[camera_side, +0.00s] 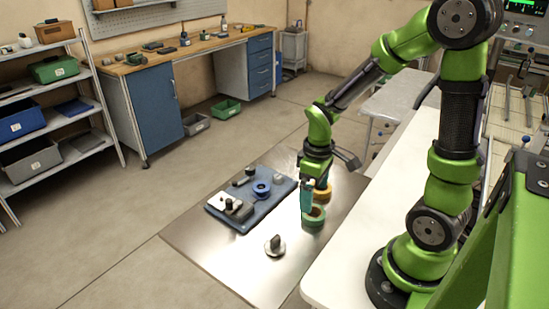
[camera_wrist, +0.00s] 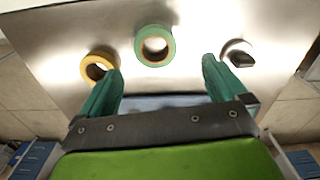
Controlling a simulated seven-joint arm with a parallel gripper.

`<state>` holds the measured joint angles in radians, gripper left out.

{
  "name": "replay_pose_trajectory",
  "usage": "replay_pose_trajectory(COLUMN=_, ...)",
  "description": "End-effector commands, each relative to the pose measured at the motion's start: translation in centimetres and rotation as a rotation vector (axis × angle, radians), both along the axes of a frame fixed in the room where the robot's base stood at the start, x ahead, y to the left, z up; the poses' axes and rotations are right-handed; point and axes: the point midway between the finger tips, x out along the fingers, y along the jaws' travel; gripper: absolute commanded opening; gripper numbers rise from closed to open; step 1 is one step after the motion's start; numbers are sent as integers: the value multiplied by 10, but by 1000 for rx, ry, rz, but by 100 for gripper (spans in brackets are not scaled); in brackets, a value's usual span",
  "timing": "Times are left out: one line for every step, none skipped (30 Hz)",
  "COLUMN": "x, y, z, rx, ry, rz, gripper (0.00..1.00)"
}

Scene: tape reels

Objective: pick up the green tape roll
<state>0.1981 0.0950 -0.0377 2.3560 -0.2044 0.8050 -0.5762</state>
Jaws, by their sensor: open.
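The green tape roll (camera_wrist: 155,45) lies flat on the metal table, its hole facing up, near the top centre of the wrist view. In the side view the green tape roll (camera_side: 314,217) is just below my gripper (camera_side: 307,205), partly hidden by its fingers. In the wrist view my gripper (camera_wrist: 162,80) is open, with two teal fingers apart and nothing between them. The roll appears beyond the fingertips, between their lines. From these views I cannot tell the exact height of the fingertips above the table.
A yellow tape roll (camera_wrist: 99,67) lies beside the left finger. A dark-knobbed metal piece (camera_side: 274,246) lies on the table (camera_side: 215,258), near the right finger in the wrist view. A blue board (camera_side: 238,219) holds a blue roll (camera_side: 261,188) and small parts. The table's front is clear.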

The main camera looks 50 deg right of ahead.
Motion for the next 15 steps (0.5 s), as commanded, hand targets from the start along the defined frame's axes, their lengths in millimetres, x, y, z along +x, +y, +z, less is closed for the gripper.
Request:
replay_pose_trajectory(x=0, y=0, z=-8, rx=0, ry=4, rz=0, gripper=99)
replay_pose_trajectory(x=-1, y=0, z=-11, rx=1, ry=3, rz=-1, gripper=99)
replay_pose_trajectory(x=0, y=0, z=-14, rx=0, ry=2, rz=-1, gripper=99)
replay_pose_trajectory(x=0, y=0, z=-16, rx=1, ry=2, rz=-1, gripper=99)
replay_pose_trajectory(x=0, y=0, z=-18, rx=1, ry=1, rz=-2, gripper=99)
replay_pose_trajectory(x=0, y=0, z=-19, rx=0, ry=0, rz=-2, gripper=99)
replay_pose_trajectory(x=0, y=0, z=-21, rx=1, ry=1, rz=-2, gripper=99)
replay_pose_trajectory(x=-1, y=-1, z=-24, rx=1, ry=2, rz=-2, gripper=99)
replay_pose_trajectory(x=-1, y=-2, z=-28, rx=1, ry=2, rz=-2, gripper=99)
replay_pose_trajectory(x=-1, y=-3, z=-32, rx=0, ry=4, rz=-2, gripper=99)
replay_pose_trajectory(x=-1, y=-4, z=-37, rx=0, ry=4, rz=-2, gripper=99)
replay_pose_trajectory(x=-1, y=-5, z=-44, rx=1, ry=5, rz=-3, gripper=99)
replay_pose_trajectory(x=-1, y=-7, z=-48, rx=1, ry=5, rz=-4, gripper=99)
replay_pose_trajectory(x=-1, y=-8, z=-53, rx=1, ry=5, rz=-3, gripper=99)
replay_pose_trajectory(x=-1, y=-7, z=-58, rx=1, ry=3, rz=-1, gripper=99)
